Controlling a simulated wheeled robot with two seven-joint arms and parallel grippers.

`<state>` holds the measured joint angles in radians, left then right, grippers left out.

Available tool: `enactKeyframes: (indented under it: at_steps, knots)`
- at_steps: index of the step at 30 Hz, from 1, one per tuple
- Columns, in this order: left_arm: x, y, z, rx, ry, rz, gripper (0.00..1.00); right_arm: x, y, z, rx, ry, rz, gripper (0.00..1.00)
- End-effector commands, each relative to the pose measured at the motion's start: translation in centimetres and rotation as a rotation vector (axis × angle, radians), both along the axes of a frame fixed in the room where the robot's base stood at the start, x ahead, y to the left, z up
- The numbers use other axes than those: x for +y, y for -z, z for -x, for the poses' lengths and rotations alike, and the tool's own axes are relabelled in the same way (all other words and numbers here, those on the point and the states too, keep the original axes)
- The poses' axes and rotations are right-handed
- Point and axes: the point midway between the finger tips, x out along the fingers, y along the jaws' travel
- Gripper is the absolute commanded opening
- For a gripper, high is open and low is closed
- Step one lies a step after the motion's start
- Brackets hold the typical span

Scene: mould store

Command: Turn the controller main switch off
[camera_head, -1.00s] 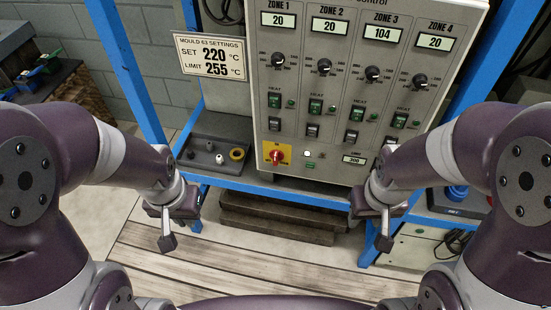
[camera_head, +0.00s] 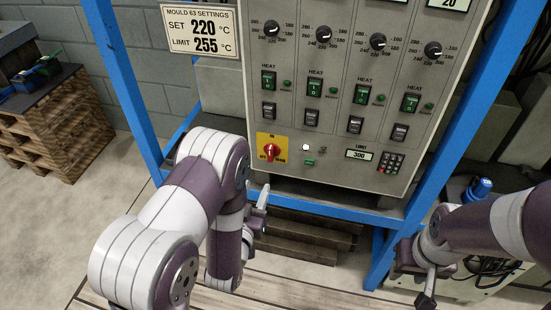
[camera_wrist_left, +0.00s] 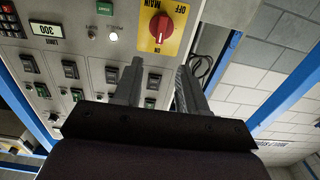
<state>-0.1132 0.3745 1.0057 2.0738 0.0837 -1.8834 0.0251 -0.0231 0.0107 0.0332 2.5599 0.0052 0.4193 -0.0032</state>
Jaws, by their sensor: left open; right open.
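The main switch is a red rotary knob (camera_head: 271,151) on a yellow plate (camera_head: 264,141), low on the left of the grey controller panel (camera_head: 330,60). It also shows at the top of the left wrist view (camera_wrist_left: 160,27), where ON is marked below the knob and OFF at the upper right. The knob's grip seems to lie along the ON direction. My left gripper (camera_head: 263,197) is just below the switch in the head view, apart from it. Its two fingers (camera_wrist_left: 160,68) are spread and empty. My right gripper (camera_head: 428,284) is low at the right, empty and open, away from the panel.
A lit white lamp (camera_head: 306,147) and a green START button (camera_head: 309,162) sit right of the switch. A LIMIT display (camera_head: 358,154) reads 300 beside a keypad (camera_head: 390,162). Blue frame posts (camera_head: 126,90) flank the panel.

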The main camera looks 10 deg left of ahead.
Motion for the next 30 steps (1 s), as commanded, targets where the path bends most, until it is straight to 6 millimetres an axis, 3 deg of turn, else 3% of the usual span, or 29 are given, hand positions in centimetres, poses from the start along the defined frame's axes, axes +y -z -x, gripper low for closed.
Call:
enactKeyframes:
  at_steps: [9,15,26,27,30]
  knots:
    - [-0.2,-0.1,-7.4,-0.002,0.0,0.001,0.41,0.0,0.0,0.0,0.0,0.0,0.0,0.43]
    - [-0.4,0.0,-11.1,0.0,0.0,0.0,0.41,0.0,0.0,0.0,0.0,0.0,0.0,0.43]
    - [-0.4,0.0,-12.2,0.002,0.001,0.0,0.41,0.0,0.0,0.0,0.0,0.0,0.0,0.43]
    - [-0.4,0.0,-12.2,0.002,0.001,0.0,0.35,0.0,0.0,0.0,0.0,0.0,0.0,0.43]
    - [-0.4,0.0,-12.2,0.002,0.001,0.001,0.02,0.0,0.0,0.0,0.0,0.0,0.0,0.43]
